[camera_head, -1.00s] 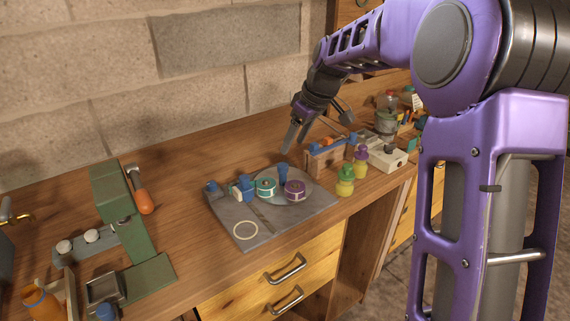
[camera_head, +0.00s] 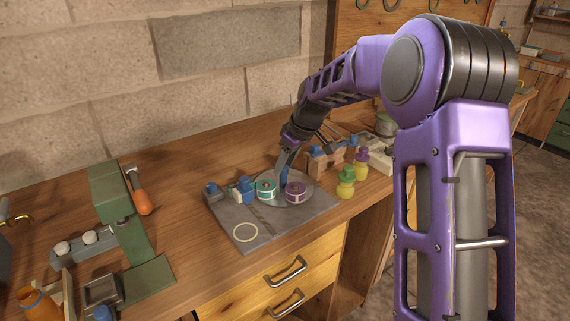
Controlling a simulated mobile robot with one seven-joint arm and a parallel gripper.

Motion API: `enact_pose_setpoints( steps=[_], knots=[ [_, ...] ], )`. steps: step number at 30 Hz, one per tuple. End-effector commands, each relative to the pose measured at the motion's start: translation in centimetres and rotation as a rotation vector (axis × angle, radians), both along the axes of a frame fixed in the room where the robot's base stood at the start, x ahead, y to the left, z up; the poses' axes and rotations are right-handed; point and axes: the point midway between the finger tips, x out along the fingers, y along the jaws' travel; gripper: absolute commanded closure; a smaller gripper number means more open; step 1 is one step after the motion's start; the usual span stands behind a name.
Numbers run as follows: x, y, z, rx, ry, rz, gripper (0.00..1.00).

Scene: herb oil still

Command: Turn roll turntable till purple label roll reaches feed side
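The roll turntable (camera_head: 307,181) is a round grey disc on a flat grey plate (camera_head: 222,214) on the bench. A purple label roll (camera_head: 296,192) sits on its front right part. A teal-green roll (camera_head: 266,189) sits on its left part, beside a small blue-and-cream device (camera_head: 243,188). A blue upright post (camera_head: 284,178) stands behind and between the rolls. My gripper (camera_head: 281,170) points down at the back of the disc, at or right beside the post. The fingers overlap in this view, so I cannot tell their opening or contact with the post.
A pale ring (camera_head: 245,232) lies flat on the plate's front left. Bottles with green (camera_head: 346,180) and purple (camera_head: 361,162) caps stand to the right. A wooden rack (camera_head: 322,160) is close behind my gripper's right. A green machine (camera_head: 128,240) with an orange-handled tool (camera_head: 139,192) is at left.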

Motion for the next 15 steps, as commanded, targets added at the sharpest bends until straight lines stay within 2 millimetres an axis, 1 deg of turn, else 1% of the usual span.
enact_pose_setpoints(
  steps=[1,5,6,7,15],
  knots=[
    [-0.01,-0.01,0.02,0.0,0.0,0.0,0.66],
    [-0.01,-0.01,0.03,0.0,0.0,0.0,0.9],
    [-0.01,-0.01,0.03,0.0,0.0,0.0,0.97],
    [-0.01,-0.01,0.03,0.0,0.0,0.0,1.0],
    [-0.01,-0.01,0.04,0.0,0.0,0.0,1.0]
  ],
)
